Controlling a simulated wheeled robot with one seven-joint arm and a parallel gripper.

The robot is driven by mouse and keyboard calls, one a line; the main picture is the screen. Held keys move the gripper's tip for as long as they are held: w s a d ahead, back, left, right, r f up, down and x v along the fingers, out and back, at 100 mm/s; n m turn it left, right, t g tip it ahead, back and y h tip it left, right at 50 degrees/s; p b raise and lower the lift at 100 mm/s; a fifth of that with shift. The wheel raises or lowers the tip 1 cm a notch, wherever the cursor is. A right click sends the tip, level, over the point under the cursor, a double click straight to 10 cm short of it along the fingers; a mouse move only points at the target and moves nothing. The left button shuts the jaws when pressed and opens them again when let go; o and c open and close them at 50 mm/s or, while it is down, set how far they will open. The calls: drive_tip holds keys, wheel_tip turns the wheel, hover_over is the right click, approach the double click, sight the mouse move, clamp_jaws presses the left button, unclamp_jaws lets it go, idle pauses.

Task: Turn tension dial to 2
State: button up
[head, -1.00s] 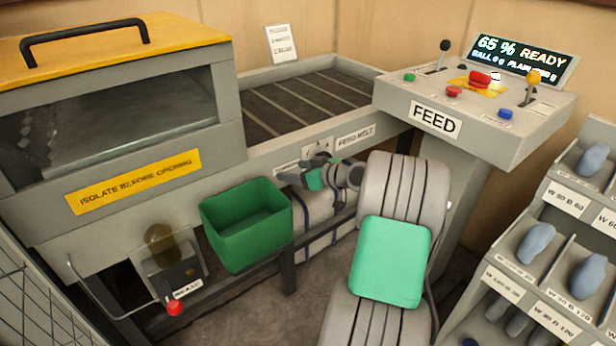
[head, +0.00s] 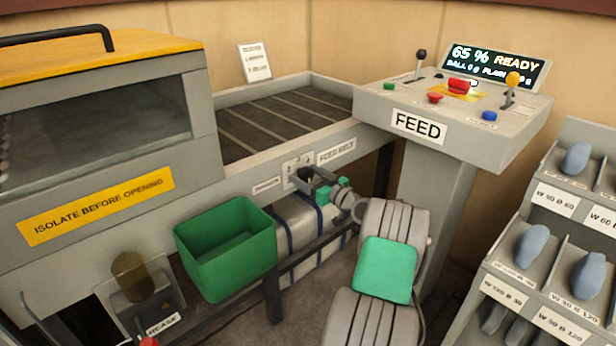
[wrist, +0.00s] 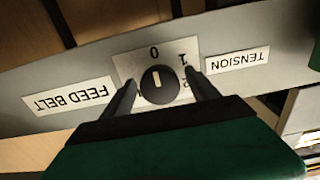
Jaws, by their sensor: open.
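The tension dial (wrist: 158,85) is a round black knob with a white pointer line on a pale plate (wrist: 128,64). In the wrist view the figures appear inverted, and the line points toward 0, with 1 and a partly covered 2 to the right. A TENSION label (wrist: 238,61) is beside it. My gripper (wrist: 161,80) is open, one dark finger on each side of the knob; I cannot tell whether they touch it. In the head view my gripper (head: 306,178) is at the dial plate (head: 291,166), and the knob cannot be made out.
The FEED BELT label (head: 336,151) is right of the plate on the conveyor's side rail. A green bin (head: 226,252) hangs below left. The FEED console (head: 450,140) stands to the right, and a labelled rack (head: 555,215) is at far right.

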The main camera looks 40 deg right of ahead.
drive_tip(key=shift+c, duration=0.4)
drive_tip(key=c, duration=1.2)
drive_tip(key=shift+d, duration=0.15)
drive_tip(key=shift+c, duration=0.3)
